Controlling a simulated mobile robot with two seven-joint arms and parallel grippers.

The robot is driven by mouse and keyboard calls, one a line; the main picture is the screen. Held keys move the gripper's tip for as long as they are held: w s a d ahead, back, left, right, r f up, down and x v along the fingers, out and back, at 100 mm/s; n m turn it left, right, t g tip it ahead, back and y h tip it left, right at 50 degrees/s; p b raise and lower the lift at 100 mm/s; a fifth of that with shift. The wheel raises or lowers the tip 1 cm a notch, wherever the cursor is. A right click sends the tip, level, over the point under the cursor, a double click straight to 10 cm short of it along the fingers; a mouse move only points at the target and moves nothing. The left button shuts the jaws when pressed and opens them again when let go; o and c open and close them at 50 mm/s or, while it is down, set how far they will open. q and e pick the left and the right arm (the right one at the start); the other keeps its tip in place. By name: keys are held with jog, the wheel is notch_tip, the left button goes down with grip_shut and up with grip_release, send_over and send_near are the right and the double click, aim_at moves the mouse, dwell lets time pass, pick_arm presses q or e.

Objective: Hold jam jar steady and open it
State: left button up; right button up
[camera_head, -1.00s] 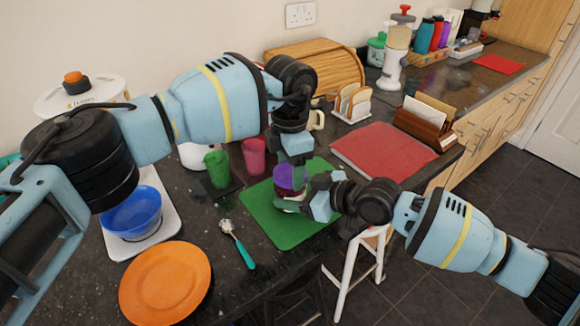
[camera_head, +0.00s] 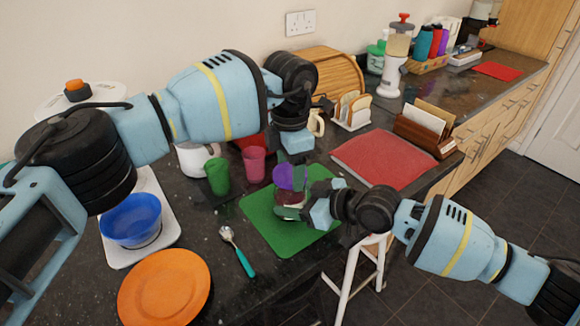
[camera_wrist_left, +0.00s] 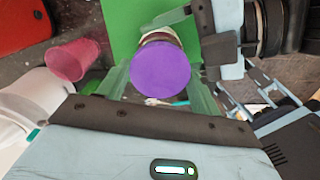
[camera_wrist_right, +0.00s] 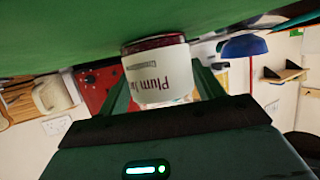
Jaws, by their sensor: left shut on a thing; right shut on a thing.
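The jam jar (camera_head: 290,198) is over the green mat (camera_head: 268,228). Its purple lid (camera_head: 284,176) faces up, between the fingers of my left gripper (camera_head: 291,179), which comes from above. In the left wrist view the round lid (camera_wrist_left: 160,70) sits between the greenish fingertips. My right gripper (camera_head: 304,208) comes from the right, low over the mat, and is shut on the jar's body. In the right wrist view the jar's white label (camera_wrist_right: 155,75) reads "Plum", upside down. The lid is hidden there. I cannot tell whether lid and jar still touch.
A green cup (camera_head: 218,176) and a pink cup (camera_head: 254,164) stand left of the mat. A spoon (camera_head: 237,250), orange plate (camera_head: 165,286) and blue bowl (camera_head: 131,218) lie nearer. A red mat (camera_head: 383,158) lies at the right, beside a toast rack (camera_head: 351,111).

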aim_at(290, 172)
pick_arm(q)
jog(key=shift+r, duration=1.85)
pick_arm(e)
jog(key=o, duration=2)
jog(key=shift+c, duration=0.2)
pick_arm(q)
jog(key=shift+f, duration=0.75)
pick_arm(e)
jog(key=v, duration=1)
jog(key=shift+s+d, duration=0.15)
jog(key=shift+d, duration=0.15)
pick_arm(q)
jog(key=shift+f+b, duration=0.15)
jog(key=shift+b, duration=0.15)
pick_arm(e)
jog(key=shift+s+d+r, duration=0.35)
jog(key=shift+d+r, duration=0.05)
jog(key=shift+d, duration=0.05)
